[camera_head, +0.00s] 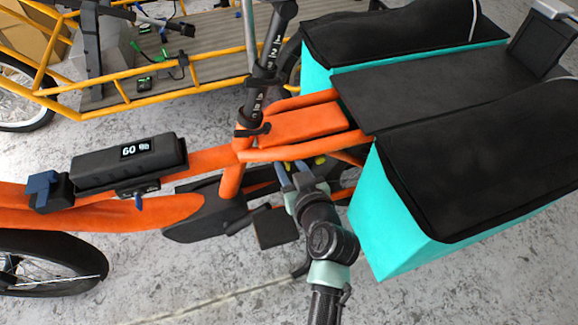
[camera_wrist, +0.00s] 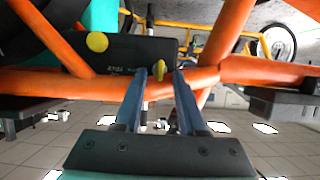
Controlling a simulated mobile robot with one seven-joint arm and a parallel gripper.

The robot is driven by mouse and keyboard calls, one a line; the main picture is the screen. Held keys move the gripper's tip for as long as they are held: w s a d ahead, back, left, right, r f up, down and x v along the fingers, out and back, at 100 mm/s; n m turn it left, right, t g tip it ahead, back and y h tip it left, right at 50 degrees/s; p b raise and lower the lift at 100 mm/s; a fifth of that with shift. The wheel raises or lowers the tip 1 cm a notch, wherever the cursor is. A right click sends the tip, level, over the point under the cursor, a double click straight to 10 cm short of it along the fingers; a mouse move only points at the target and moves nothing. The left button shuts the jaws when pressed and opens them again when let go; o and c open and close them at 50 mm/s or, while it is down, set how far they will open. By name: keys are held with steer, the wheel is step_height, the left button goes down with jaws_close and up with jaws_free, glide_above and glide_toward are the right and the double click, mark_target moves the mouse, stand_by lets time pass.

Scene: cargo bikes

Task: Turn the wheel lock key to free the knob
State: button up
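The wheel lock is a black housing (camera_wrist: 135,50) with small lettering under the orange bike frame in the wrist view. A thin yellow key (camera_wrist: 160,70) is at its right end. A round yellow knob (camera_wrist: 97,42) is at its left. In the head view, the yellow knob (camera_head: 320,160) shows small beneath the frame, and the key is mostly hidden. My gripper (camera_wrist: 161,74) is open. Its two blue-grey fingers stand on either side of the key, with a visible gap on both sides. In the head view, my gripper (camera_head: 286,166) reaches under the orange frame.
A battery (camera_head: 130,162) with a display and a blue key (camera_head: 138,203) sits on the frame. A teal pannier (camera_head: 400,215) with a black cover is close right of my arm. A pedal (camera_head: 275,227) is just left. A yellow cargo bike (camera_head: 120,90) stands behind.

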steer(key=shift+w+a+f, duration=0.1)
steer(key=shift+w+f, duration=0.1)
steer(key=shift+w, duration=0.25)
steer(key=shift+c, duration=0.2)
jaws_close()
